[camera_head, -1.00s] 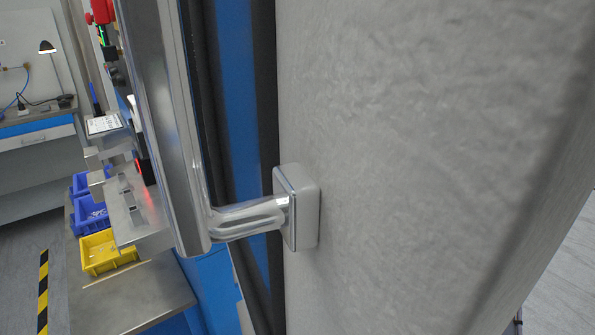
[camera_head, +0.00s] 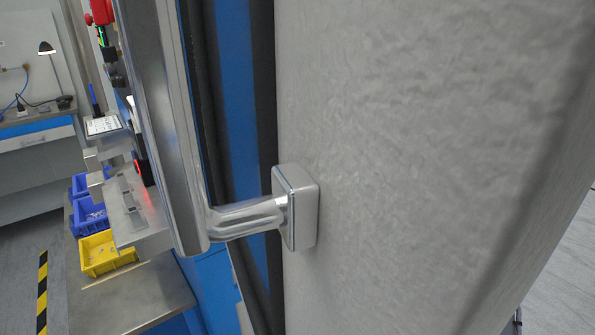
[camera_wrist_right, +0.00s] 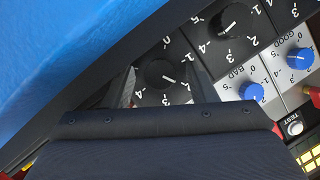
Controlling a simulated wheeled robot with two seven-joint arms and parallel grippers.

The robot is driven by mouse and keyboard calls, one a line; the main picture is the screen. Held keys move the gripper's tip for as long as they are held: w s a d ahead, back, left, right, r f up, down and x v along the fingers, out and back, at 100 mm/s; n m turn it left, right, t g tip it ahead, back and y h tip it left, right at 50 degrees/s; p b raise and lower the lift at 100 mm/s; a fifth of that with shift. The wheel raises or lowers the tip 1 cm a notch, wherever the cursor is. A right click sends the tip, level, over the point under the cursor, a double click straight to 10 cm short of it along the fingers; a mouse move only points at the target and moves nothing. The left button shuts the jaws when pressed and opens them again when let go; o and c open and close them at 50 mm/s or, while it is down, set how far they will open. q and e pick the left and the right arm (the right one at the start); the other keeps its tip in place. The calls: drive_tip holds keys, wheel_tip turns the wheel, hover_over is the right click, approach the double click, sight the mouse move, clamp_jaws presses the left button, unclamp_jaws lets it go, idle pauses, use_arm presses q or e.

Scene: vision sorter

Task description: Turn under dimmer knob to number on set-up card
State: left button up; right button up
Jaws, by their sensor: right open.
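In the right wrist view a black knob (camera_wrist_right: 158,73) with a pale pointer sits on a dark panel with a printed number scale. Its pointer aims to the lower right, near the "2". My right gripper (camera_wrist_right: 164,84) is open, with its fingers on either side of this knob; I cannot tell whether they touch it. A second black knob (camera_wrist_right: 231,20) is above right, its pointer to the lower left. Their name labels are not readable. In the head view a small white card (camera_head: 102,125) stands by the machine; its print is too small to read. My left gripper is not in view.
Blue knobs marked BAD (camera_wrist_right: 251,91) and GOOD (camera_wrist_right: 300,58) and a TEST button (camera_wrist_right: 295,128) are close to the right. A blue surface (camera_wrist_right: 75,50) fills the upper left. In the head view a large grey panel and a metal handle (camera_head: 180,130) block much of the sight.

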drive_tip(key=shift+b+v, duration=0.8)
drive_tip(key=shift+v, duration=3.05)
